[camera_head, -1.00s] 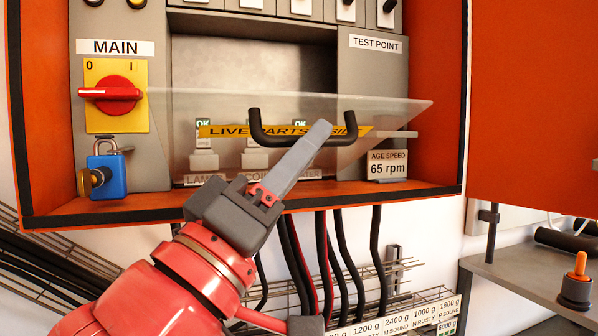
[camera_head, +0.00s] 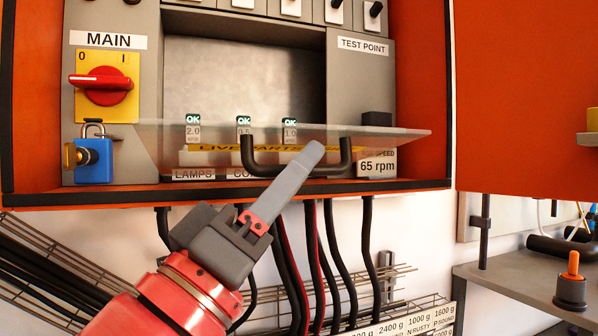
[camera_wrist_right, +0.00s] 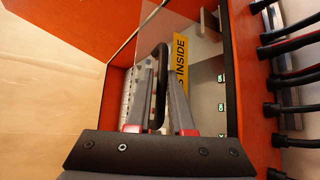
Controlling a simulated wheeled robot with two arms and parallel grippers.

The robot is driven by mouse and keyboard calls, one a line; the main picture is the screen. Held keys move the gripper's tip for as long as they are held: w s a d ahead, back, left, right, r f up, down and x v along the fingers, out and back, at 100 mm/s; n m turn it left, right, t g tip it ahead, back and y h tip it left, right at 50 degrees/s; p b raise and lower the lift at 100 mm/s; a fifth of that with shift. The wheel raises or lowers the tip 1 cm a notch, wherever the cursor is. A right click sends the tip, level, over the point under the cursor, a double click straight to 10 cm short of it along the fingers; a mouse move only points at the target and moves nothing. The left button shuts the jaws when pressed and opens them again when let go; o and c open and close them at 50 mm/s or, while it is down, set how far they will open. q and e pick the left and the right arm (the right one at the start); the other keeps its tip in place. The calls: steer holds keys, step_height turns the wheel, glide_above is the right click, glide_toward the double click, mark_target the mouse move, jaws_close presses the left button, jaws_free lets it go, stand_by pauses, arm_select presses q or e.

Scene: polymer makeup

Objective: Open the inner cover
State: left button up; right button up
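The inner cover (camera_head: 400,133) is a clear sheet with a yellow "LIVE PARTS INSIDE" strip. In the head view it juts from the orange cabinet, nearly edge-on. Its black U-shaped handle (camera_head: 262,170) is on its near side. My right gripper (camera_head: 315,150) reaches up from below, its finger overlapping the handle. In the right wrist view, the handle (camera_wrist_right: 161,60) runs between the two fingers of the gripper (camera_wrist_right: 160,68), close to the left one. A gap shows beside the right one, so the gripper looks open around the handle. My left gripper is not in view.
A red MAIN switch (camera_head: 103,84) and blue padlock (camera_head: 96,163) are left of the cover. The orange cabinet door (camera_head: 530,80) stands at right. Black cables (camera_head: 330,250) hang below. A shelf (camera_head: 515,275) is at lower right.

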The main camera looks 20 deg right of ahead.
steer(key=o, duration=0.3)
steer(key=shift+w, duration=0.1)
steer(key=p+v, duration=0.1)
steer(key=v, duration=1.6)
steer(key=shift+a+f, duration=0.2)
